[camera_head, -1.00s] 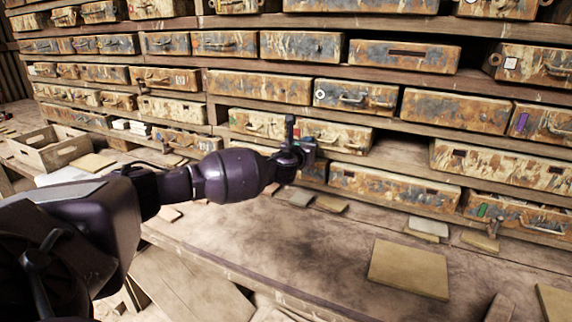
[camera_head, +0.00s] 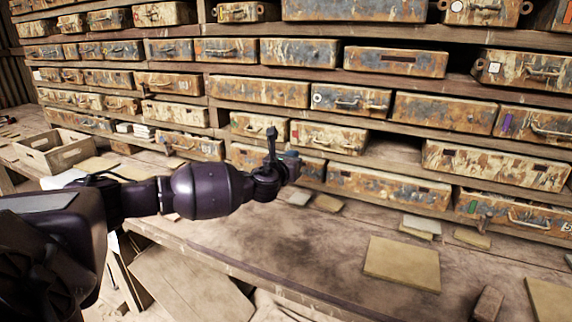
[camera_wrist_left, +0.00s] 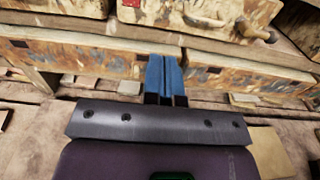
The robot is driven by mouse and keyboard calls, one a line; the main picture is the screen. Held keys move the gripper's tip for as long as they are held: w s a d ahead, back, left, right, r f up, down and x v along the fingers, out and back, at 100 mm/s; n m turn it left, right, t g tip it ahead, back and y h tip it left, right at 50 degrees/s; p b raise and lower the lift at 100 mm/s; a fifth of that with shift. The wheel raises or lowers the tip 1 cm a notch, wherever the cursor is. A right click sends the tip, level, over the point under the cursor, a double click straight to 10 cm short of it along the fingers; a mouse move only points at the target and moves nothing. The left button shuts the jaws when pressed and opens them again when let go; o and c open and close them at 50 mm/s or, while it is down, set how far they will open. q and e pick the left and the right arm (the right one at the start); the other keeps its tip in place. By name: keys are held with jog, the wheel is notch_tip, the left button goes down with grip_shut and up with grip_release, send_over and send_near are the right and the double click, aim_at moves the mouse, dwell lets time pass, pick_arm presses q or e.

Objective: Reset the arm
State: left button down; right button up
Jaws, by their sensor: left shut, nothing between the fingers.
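My left arm comes in from the left in the head view. Its gripper (camera_head: 290,160) is above the back part of the workbench (camera_head: 270,240), in front of the lower drawers. In the left wrist view the two blue fingers of the left gripper (camera_wrist_left: 164,75) lie side by side, shut, with nothing held. Beyond them is a worn drawer front (camera_wrist_left: 90,55). I cannot tell whether the fingertips touch it. My right gripper is not in view.
Shelves hold rows of rusty drawers (camera_head: 390,188) behind the bench. Tan square tiles (camera_head: 403,262) and small pieces lie on the bench. A wooden crate (camera_head: 55,152) stands at the left. The middle of the bench is mostly clear.

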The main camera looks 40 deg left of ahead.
pick_arm(q)
jog(key=v, duration=0.4)
jog(key=s+d+f+n+g+h, duration=0.1)
jog(key=s+d+f+n+h, duration=0.3)
jog(key=d+f+n, duration=0.4)
jog(key=s+d+f+n+g+h, duration=0.1)
jog(key=s+d+f+n+h, duration=0.2)
jog(key=d+f+n, duration=0.5)
jog(key=s+d+f+n+g+y, duration=0.1)
jog(key=s+f+n+g, duration=0.1)
jog(key=s+f+n, duration=0.6)
jog(key=s+d+f+n+g+y, duration=0.1)
jog(key=s+f+n, duration=0.7)
jog(key=s, duration=0.9)
jog(key=shift+d+f+g+y, duration=0.2)
jog(key=shift+d+g+y, duration=0.2)
jog(key=shift+d+y, duration=0.2)
